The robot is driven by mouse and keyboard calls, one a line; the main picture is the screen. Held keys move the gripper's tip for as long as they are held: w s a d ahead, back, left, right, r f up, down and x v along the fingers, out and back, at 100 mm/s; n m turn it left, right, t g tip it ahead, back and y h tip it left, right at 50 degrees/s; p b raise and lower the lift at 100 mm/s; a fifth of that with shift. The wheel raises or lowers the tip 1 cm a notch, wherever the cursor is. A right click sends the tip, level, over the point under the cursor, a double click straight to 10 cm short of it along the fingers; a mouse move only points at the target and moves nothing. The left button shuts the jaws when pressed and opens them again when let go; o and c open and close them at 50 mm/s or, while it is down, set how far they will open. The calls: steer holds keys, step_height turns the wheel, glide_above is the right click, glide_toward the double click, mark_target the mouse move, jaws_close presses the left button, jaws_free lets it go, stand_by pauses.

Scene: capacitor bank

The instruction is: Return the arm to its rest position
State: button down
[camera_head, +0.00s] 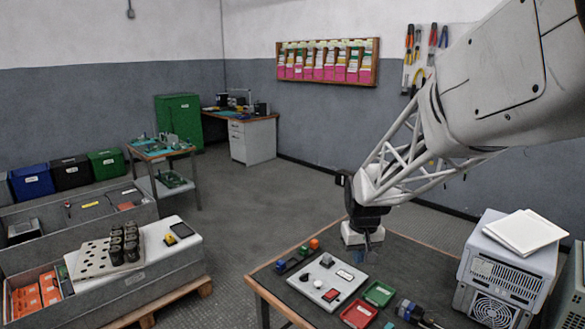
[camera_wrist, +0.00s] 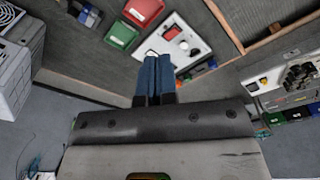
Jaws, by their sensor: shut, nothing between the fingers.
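My arm reaches in from the upper right of the head view. My gripper (camera_head: 370,250) hangs above the dark-topped workbench (camera_head: 405,248), near the back of the white panel (camera_head: 338,262). In the wrist view the two blue fingers of my gripper (camera_wrist: 154,62) are together with nothing between them. They overlap the white panel (camera_wrist: 183,52) in the picture; the gap between them and it is hard to judge.
A red tray (camera_head: 358,313) and a green tray (camera_head: 379,294) lie in front of the panel. A grey instrument (camera_head: 508,270) with a white slab on top stands at right. Black cylinders (camera_head: 125,243) stand on a holed plate at left. Open floor lies between.

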steer(key=s+r, duration=0.2)
steer(key=s, duration=0.8)
steer(key=s+d+r+m+t, duration=0.1)
steer(key=s+r, duration=0.2)
steer(key=s, duration=0.8)
steer(key=s+r, duration=0.2)
steer(key=s, duration=0.9)
steer(key=shift+s+d+r+m, duration=0.2)
steer(key=shift+s+r+m, duration=0.05)
steer(key=shift+r+m, duration=0.15)
